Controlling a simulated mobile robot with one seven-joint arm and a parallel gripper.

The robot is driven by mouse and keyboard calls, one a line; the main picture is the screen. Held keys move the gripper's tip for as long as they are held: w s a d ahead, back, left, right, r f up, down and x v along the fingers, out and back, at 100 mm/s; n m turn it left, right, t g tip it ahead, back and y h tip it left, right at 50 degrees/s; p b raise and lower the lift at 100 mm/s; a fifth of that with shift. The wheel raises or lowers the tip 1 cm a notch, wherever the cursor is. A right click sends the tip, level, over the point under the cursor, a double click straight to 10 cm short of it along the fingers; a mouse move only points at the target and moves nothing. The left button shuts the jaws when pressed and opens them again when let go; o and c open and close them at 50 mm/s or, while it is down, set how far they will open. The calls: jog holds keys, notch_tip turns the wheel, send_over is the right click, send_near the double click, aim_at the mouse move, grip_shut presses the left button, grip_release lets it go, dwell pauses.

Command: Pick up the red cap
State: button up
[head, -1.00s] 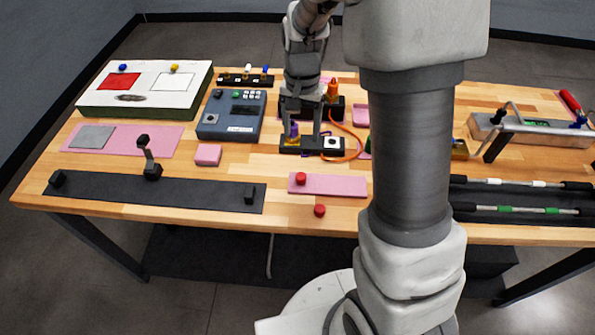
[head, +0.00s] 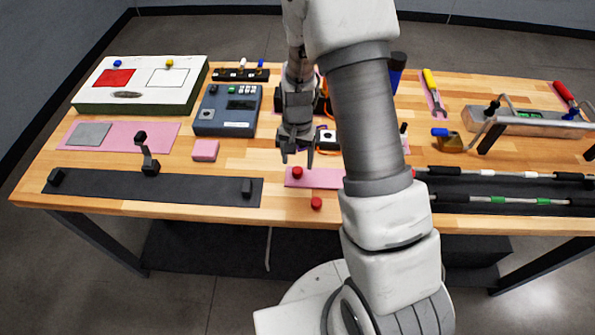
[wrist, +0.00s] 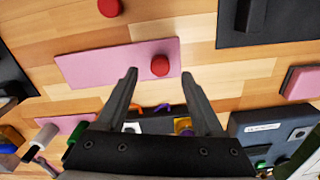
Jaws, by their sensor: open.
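Two small round red caps are in view. One red cap (head: 297,172) sits on the left part of a pink mat (head: 325,178). The other red cap (head: 316,203) lies on bare wood near the table's front edge. My gripper (head: 297,162) is open and empty, pointing down above the table, close to the cap on the mat. In the wrist view, that cap (wrist: 160,66) shows between and just beyond the fingertips (wrist: 159,75), apart from both fingers. The second cap (wrist: 110,8) is at the top edge. My arm hides the mat's right part in the head view.
A dark strip with upright blocks (head: 205,190) lies left of the caps. A pink block (head: 205,150) and a blue-grey instrument box (head: 228,110) stand behind it. Dark trays with rods (head: 500,188) lie at the right. Wood around the front cap is clear.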

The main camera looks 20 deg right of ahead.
aim_at(297, 170)
jog(key=shift+w+f+p, duration=0.15)
jog(key=shift+f+p, duration=0.35)
jog(key=shift+f, duration=1.8)
grip_shut()
